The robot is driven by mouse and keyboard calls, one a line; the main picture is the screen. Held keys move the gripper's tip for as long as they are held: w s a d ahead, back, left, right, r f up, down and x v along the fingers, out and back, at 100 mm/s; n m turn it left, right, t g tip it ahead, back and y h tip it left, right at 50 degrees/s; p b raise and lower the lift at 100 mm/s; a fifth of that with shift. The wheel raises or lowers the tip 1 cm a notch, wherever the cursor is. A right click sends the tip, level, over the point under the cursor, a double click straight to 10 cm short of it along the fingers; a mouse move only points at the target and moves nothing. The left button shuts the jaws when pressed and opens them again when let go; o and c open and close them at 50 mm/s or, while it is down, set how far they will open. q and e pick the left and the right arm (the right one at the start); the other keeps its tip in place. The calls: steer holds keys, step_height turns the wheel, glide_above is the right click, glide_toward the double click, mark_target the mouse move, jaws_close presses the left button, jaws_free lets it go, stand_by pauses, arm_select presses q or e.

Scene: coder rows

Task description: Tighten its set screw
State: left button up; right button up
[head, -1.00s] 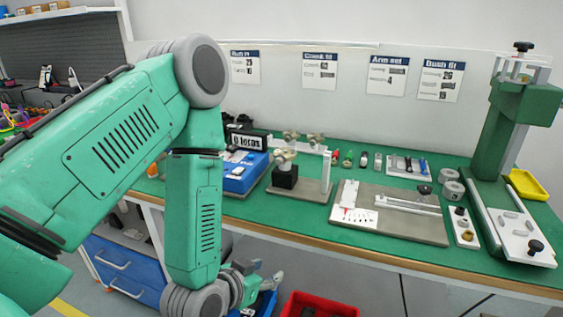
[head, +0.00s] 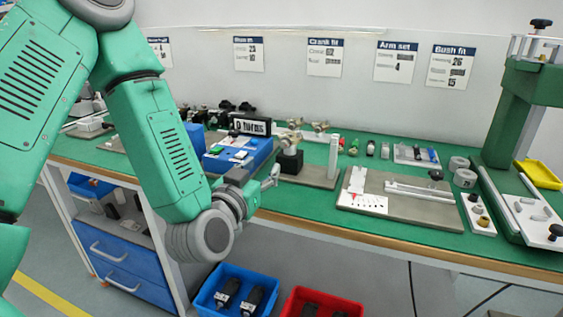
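My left gripper (head: 272,178) is in front of the bench's near edge, its grey fingers pointing right and up towards a stand. It is small here, and I cannot tell whether its fingers are apart. That stand has a black block (head: 290,162) with a brass-coloured part (head: 291,139) on top, on a grey plate (head: 318,176). A gauge plate (head: 420,215) with a white dial card (head: 362,201) and a metal arm (head: 418,191) lies to the right. No set screw can be made out. My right gripper is not in view.
A blue unit (head: 238,158) with a black display (head: 250,125) stands behind my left wrist. A green press (head: 520,110) stands at the right. A blue bin (head: 236,292) with dark parts and a red bin (head: 320,304) are below the bench.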

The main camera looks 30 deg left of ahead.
mark_target(284, 146)
arm_select(q)
steer(key=b+x, duration=0.2)
steer(key=shift+w+a+f, duration=0.15)
steer(key=shift+w+f, duration=0.05)
steer(key=shift+w, duration=0.15)
steer(key=x, duration=0.4)
steer(key=d+b+x, duration=0.1)
steer(key=x, duration=0.2)
steer(key=shift+w+r, duration=0.2)
steer(key=shift+r, duration=0.1)
steer(key=shift+w+a, duration=0.5)
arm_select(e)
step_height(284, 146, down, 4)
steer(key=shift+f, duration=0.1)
arm_select(q)
steer(key=shift+d, duration=0.1)
steer(key=shift+d, duration=0.15)
jaws_close()
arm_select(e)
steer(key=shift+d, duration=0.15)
